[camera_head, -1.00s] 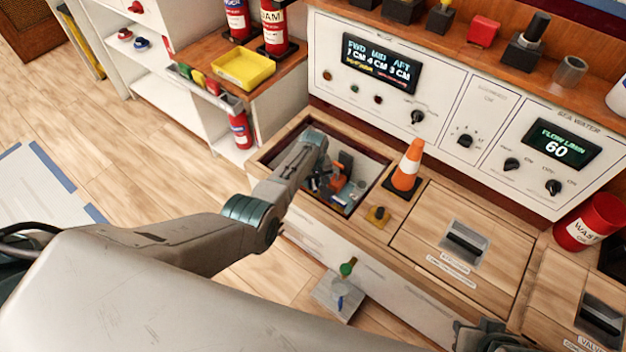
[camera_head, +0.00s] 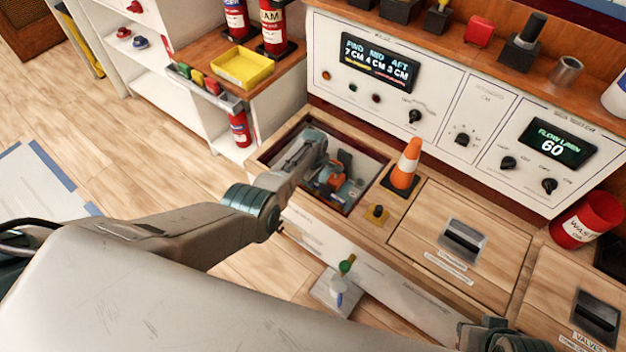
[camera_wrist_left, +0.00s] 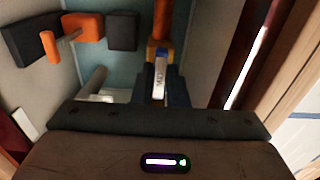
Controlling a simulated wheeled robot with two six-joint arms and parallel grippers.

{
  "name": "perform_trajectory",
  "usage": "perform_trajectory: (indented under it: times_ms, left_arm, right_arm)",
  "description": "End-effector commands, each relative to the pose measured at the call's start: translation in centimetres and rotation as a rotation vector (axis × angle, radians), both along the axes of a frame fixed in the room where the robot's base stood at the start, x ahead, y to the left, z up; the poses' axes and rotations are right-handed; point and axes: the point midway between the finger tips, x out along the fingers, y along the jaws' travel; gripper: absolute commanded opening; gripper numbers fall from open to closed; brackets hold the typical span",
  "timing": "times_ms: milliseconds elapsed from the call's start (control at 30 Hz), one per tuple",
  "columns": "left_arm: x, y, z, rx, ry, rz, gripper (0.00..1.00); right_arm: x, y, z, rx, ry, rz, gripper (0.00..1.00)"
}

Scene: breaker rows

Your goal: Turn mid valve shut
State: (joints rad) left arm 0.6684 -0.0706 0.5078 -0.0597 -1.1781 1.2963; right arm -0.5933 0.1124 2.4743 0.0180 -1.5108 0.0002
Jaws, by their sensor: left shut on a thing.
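My left arm reaches down into an open square hatch (camera_head: 362,208) in the wooden bench. My left gripper (camera_wrist_left: 160,92) is low in the hatch, its two dark fingers shut around a small pale labelled handle (camera_wrist_left: 160,68). The handle sits below an orange and yellow fitting (camera_wrist_left: 160,40), in line with an orange pipe (camera_wrist_left: 166,14). The label is too small to read surely, so I cannot confirm it is the mid valve. In the head view, orange and blue valve parts (camera_head: 338,181) show beside my wrist, which hides the fingers.
An orange-and-dark handled part (camera_wrist_left: 70,38) lies left in the wrist view. The panel display (camera_head: 380,62) reads FWD 7, MID 4, AFT 3 CM.

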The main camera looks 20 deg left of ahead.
Motion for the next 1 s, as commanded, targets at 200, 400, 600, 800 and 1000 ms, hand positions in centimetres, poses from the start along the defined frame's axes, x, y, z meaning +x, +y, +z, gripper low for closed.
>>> perform_trajectory:
  times_ms: [200,400,600,800,1000]
  left_arm:
    - [0.1,0.1,0.1,0.001,-0.003,0.01,0.0]
    - [0.1,0.1,0.1,0.001,-0.003,0.01,0.0]
    - [0.1,0.1,0.0,0.001,-0.001,0.009,0.35]
    - [0.0,0.0,0.0,0.001,-0.001,0.008,0.35]
    - [0.0,0.0,1.6,0.001,-0.001,0.008,0.35]
  right_arm:
    - [0.0,0.0,0.0,-0.001,0.001,0.0,0.36]
    - [0.0,-0.1,0.0,-0.003,-0.001,0.001,0.36]
    - [0.0,-0.1,0.0,-0.004,-0.002,0.003,0.36]
    - [0.0,-0.1,0.1,-0.004,-0.002,0.003,0.36]
    - [0.0,-0.5,-0.6,-0.014,0.032,-0.004,0.36]
